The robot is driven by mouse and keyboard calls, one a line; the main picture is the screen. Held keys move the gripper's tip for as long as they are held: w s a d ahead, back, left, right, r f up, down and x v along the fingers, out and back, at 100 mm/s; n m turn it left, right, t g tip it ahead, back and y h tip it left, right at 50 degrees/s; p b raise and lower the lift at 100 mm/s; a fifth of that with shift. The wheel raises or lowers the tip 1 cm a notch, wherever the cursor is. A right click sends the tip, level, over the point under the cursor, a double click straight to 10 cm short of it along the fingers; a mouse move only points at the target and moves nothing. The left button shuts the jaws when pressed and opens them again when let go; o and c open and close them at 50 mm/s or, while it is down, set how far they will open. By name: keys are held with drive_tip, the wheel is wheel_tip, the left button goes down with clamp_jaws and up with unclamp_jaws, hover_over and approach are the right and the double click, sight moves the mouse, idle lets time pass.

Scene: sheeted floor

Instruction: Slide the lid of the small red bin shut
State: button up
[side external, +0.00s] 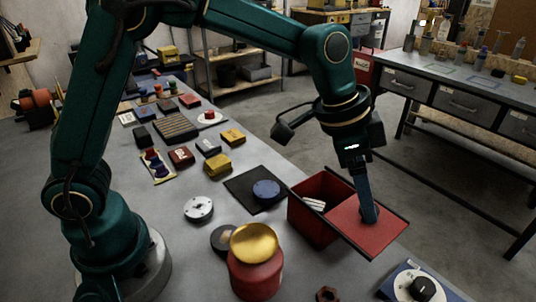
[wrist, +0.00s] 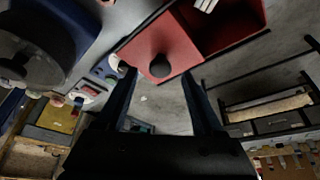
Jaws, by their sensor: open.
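The small red bin (side external: 309,226) stands on the grey table, partly open, with white pieces (side external: 314,204) inside. Its red sliding lid (side external: 355,232) sticks out to the right in dark rails. The bin's open part (wrist: 238,22) and the lid (wrist: 150,38) also show in the wrist view. A round dark knob (wrist: 160,66) sits on the lid. My gripper (side external: 369,216) points down at the lid's outer part and hides the knob in the side view. In the wrist view my gripper (wrist: 159,73) is open, with the knob seen between its fingertips; contact cannot be told.
A black mat (side external: 240,189) with a blue disc (side external: 266,191) lies left of the bin. A red jar with a yellow top (side external: 254,262) stands in front. A blue tray (side external: 398,283) with a black knob and a hex nut (side external: 326,294) lie near the front edge.

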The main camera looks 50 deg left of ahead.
drive_tip(key=shift+x, duration=1.05)
clamp_jaws()
idle(0.6)
